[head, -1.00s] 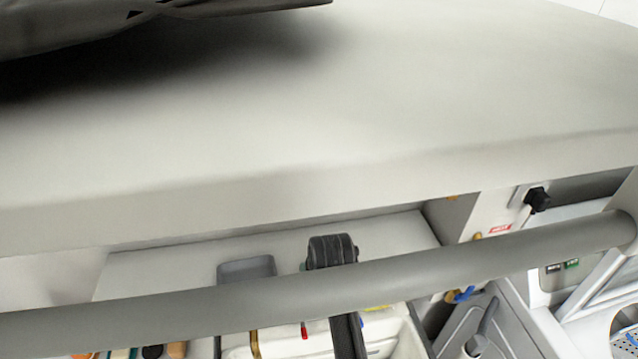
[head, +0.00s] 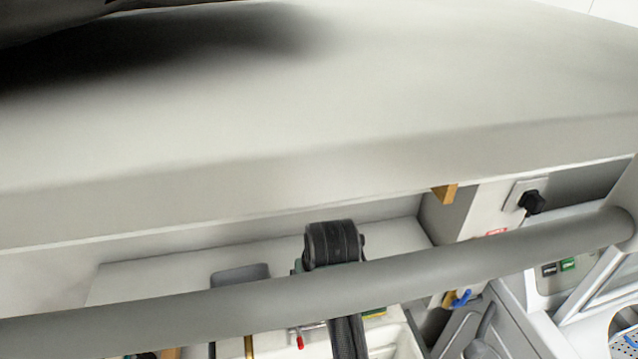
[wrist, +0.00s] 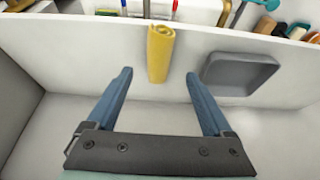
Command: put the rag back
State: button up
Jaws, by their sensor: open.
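In the wrist view a rolled yellow rag (wrist: 160,53) stands upright against a pale panel (wrist: 110,50), its top near the panel's upper edge. I cannot tell whether it rests on the surface below. My gripper (wrist: 158,76) is open, with its two blue fingers spread wide. The rag shows in the gap between the fingertips, a little beyond them, and neither finger appears to touch it. The fingers are empty. In the head view the fingers are not visible, and I cannot make out the rag for certain.
A shallow grey tray (wrist: 240,75) is right of the rag, close to the right finger; it also shows in the head view (head: 240,274). Several tools lie behind the panel. In the head view a wide pale shelf (head: 330,110) overhangs, and a grey rail (head: 470,255) crosses in front.

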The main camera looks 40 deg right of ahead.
jog(key=v, duration=0.5)
jog(key=shift+b, duration=0.3)
jog(key=shift+f, duration=0.15)
